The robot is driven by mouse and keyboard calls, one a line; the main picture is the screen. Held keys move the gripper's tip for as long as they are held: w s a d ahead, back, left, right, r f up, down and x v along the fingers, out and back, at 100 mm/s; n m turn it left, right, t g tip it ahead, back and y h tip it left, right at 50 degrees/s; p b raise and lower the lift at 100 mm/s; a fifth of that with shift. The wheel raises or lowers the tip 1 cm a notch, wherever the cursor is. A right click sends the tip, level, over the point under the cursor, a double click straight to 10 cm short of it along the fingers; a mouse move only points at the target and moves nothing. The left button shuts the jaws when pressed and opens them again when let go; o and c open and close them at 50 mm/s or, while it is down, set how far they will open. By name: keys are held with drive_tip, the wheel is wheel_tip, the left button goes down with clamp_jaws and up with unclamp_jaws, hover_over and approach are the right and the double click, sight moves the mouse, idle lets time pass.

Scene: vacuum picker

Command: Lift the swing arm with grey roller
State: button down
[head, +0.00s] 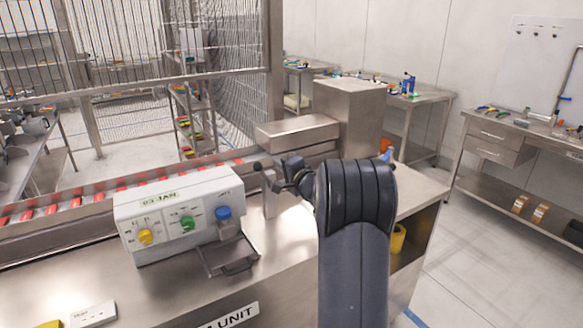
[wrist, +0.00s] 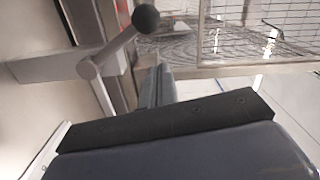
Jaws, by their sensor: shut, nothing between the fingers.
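A grey swing arm (wrist: 116,49) with a round pivot and a dark ball at its end shows in the wrist view. In the head view the small dark ball (head: 257,166) stands at the left of a metal post (head: 269,198), beside the conveyor. I cannot make out a grey roller clearly. My gripper (head: 284,183) is just right of the post in the head view, partly hidden by my own arm. In the wrist view my gripper (wrist: 157,84) is shut and empty, below and right of the swing arm. I cannot tell whether they touch.
A control box (head: 180,213) with yellow, green and blue knobs stands left on the steel bench. A small metal tray (head: 228,256) lies in front of it. A steel housing (head: 350,117) stands behind my arm.

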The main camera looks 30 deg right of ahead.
sight(261, 169)
drive_tip(key=shift+w+a+f, duration=0.1)
drive_tip(key=shift+a+f, duration=0.1)
drive_tip(key=shift+a, duration=1.2)
drive_tip(key=shift+a+f+n, duration=0.1)
drive_tip(key=shift+a+n, duration=0.3)
drive_tip(key=shift+n, duration=0.2)
drive_tip(key=shift+a+f+n+b, duration=0.35)
drive_tip(key=shift+a+n, duration=0.4)
drive_tip(key=shift+n, duration=0.15)
drive_tip(key=a+f+n+b, duration=0.1)
drive_tip(key=n, duration=0.1)
drive_tip(key=a+f+n+b, duration=0.1)
drive_tip(key=n+b, duration=0.1)
drive_tip(key=a+f+n+b, duration=0.1)
drive_tip(key=a+f+n, duration=0.1)
drive_tip(key=shift+f+n+h+b, duration=0.1)
drive_tip(key=shift+n+h+b, duration=0.2)
drive_tip(key=shift+n+b, duration=0.1)
drive_tip(key=shift+f, duration=0.1)
